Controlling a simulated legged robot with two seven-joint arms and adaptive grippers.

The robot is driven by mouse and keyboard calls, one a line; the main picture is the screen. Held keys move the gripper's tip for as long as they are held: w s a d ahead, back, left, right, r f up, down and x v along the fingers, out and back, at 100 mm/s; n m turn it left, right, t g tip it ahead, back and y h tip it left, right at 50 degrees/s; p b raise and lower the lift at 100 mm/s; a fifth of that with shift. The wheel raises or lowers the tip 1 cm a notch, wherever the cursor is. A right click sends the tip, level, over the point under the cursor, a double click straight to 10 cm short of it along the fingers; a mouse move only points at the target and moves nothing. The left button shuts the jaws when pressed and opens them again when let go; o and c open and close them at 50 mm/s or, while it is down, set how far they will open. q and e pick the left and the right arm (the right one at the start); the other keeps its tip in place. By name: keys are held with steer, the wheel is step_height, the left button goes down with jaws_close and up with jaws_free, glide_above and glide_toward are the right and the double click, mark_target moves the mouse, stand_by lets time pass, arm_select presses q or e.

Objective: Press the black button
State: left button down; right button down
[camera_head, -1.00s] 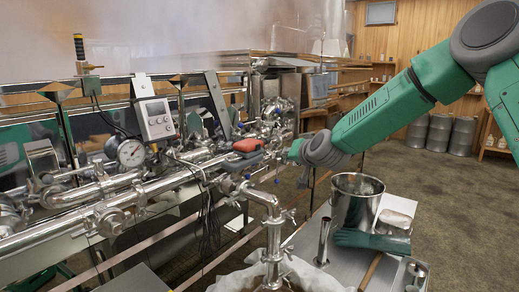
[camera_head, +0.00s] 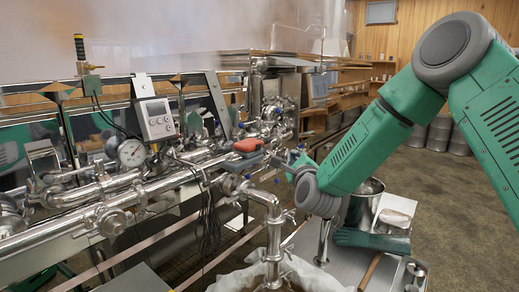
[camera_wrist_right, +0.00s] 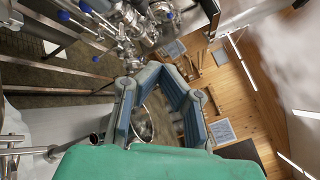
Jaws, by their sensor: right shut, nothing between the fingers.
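A white control box (camera_head: 157,119) with a grey display stands on the pipework at left in the head view. Small marks show under its display, but I cannot tell a black button among them. My right gripper (camera_head: 277,161) is to the right of the box, just right of a red and dark grey object (camera_head: 248,147) on the pipes. In the right wrist view the gripper's blue-grey fingers (camera_wrist_right: 160,70) meet at their tips, shut and empty. The box is not seen in that view. My left gripper is not in view.
Steel pipes and valves (camera_head: 110,190) run along the evaporator, with a round gauge (camera_head: 131,153) beside the box. A vertical pipe (camera_head: 273,240) rises in front. A metal bucket (camera_head: 365,205) and a green glove (camera_head: 372,241) are on the table at right, partly behind my right arm.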

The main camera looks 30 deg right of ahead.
steer(key=shift+a+r, duration=0.1)
steer(key=shift+a, duration=0.15)
glide_toward(263, 144)
steer(key=w+d, duration=0.3)
steer(key=d, duration=0.1)
steer(key=shift+w+a+r+b, duration=0.15)
steer(key=shift+w+a+b, duration=0.3)
steer(key=shift+w, duration=0.45)
steer(key=shift+a, duration=0.1)
stand_by(0.8)
steer(key=shift+w+a+r+b, duration=0.1)
steer(key=shift+w+a+b, duration=0.05)
steer(key=shift+w+b, duration=0.15)
steer(key=shift+w+a+b, duration=0.15)
steer(key=shift+w+b, duration=0.15)
stand_by(0.8)
steer(key=shift+s, duration=0.1)
steer(key=shift+s+d+b, duration=0.3)
steer(key=shift+s+b, duration=0.05)
steer(key=shift+s, duration=0.25)
